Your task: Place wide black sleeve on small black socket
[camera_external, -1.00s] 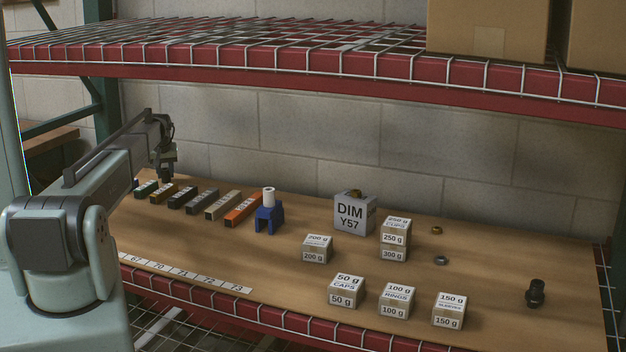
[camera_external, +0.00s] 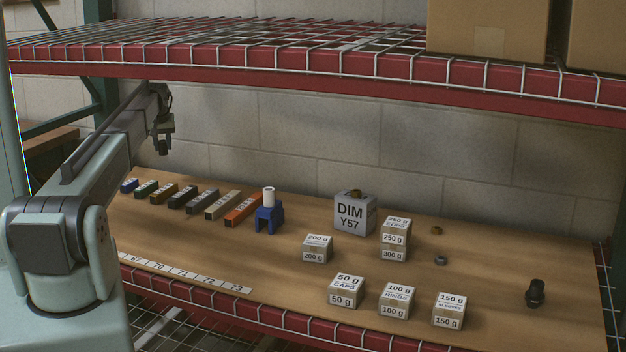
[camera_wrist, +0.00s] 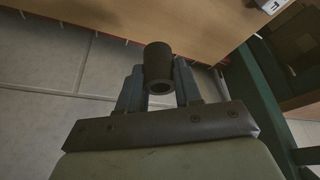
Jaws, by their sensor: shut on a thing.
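A wide black sleeve (camera_wrist: 158,62) shows in the wrist view as a hollow dark cylinder, its open end toward the camera. My gripper (camera_wrist: 159,80) is shut on it, with one finger on each side. In the external view my gripper (camera_external: 164,148) is raised at the left, above the far left end of the table. The sleeve is too small and dark to tell from the fingers there. A small black stepped part, which looks like the socket (camera_external: 535,293), stands upright at the right of the table, far from my gripper.
A row of coloured bars (camera_external: 190,200), a blue stand with a white cylinder (camera_external: 269,198), a DIM block (camera_external: 354,214) and several labelled boxes (camera_external: 395,300) lie between. Two small rings (camera_external: 440,260) lie at right. A wire shelf (camera_external: 300,70) hangs above the table.

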